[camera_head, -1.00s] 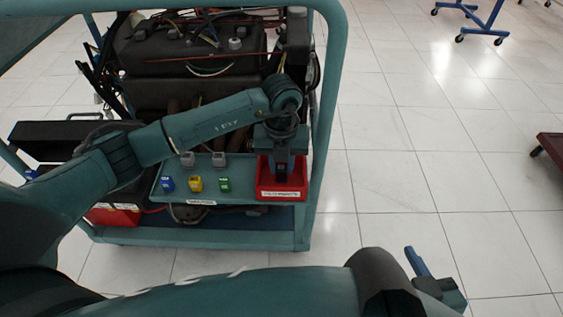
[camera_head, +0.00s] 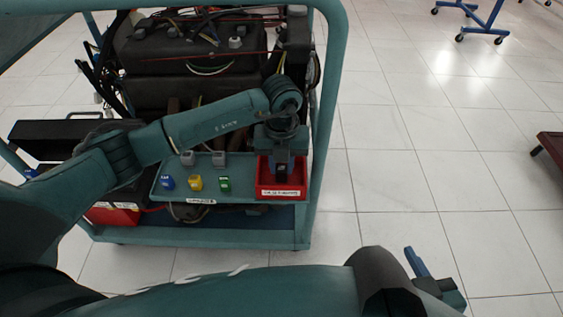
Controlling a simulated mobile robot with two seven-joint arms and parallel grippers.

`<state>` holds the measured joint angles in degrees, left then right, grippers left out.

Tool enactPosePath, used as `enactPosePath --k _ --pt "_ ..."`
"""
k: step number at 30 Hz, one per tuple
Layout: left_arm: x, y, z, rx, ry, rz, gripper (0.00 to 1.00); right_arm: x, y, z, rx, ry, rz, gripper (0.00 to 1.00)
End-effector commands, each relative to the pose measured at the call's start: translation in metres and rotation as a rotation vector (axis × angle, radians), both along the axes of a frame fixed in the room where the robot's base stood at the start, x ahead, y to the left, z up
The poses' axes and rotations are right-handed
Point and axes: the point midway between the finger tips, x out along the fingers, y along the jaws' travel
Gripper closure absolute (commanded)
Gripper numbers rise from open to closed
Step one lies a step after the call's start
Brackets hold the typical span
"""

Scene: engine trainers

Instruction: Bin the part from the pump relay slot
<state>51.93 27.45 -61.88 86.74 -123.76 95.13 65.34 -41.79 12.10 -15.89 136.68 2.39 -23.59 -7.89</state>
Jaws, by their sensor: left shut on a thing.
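My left gripper (camera_head: 283,172) points down over the red bin (camera_head: 266,191) at the right end of the teal shelf. It is shut on a small dark part, mostly hidden by the fingers and low in or just above the bin. Blue (camera_head: 167,183), yellow (camera_head: 195,183) and green (camera_head: 224,184) relays stand in the shelf's front row. Two grey relays (camera_head: 187,158) (camera_head: 218,159) stand behind them. Slot labels are too small to read, so I cannot tell the pump relay slot. My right gripper (camera_head: 437,279) is low at the right, over the floor; its opening is unclear.
The teal trainer frame (camera_head: 326,120) rises close to the right of the bin. The engine (camera_head: 190,50) with hoses and wires fills the space behind the shelf. A red battery (camera_head: 112,214) sits at lower left.

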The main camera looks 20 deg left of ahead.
Motion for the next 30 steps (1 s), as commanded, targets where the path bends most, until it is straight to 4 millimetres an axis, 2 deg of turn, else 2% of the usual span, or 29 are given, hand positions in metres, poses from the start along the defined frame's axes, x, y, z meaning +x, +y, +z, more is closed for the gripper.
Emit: enactPosePath --k 11,12,21,30 --pt "-0.0005 0.0002 -0.0042 0.001 0.001 0.0 0.97 0.0035 0.0003 0.0014 0.002 -0.011 -0.002 0.64" --pt "-0.0005 0.0003 -0.0044 0.001 0.001 0.0 0.74 0.0035 0.0003 0.0014 0.003 -0.011 -0.002 0.64" --pt "-0.0002 0.0 -0.0034 0.001 0.001 0.0 0.5 0.0032 0.0003 0.0013 0.003 -0.01 -0.002 0.64" --pt "0.0 0.0 -0.0007 0.0 0.0 0.0 0.5 -0.0002 -0.0003 0.0002 0.001 0.0 -0.001 0.64"
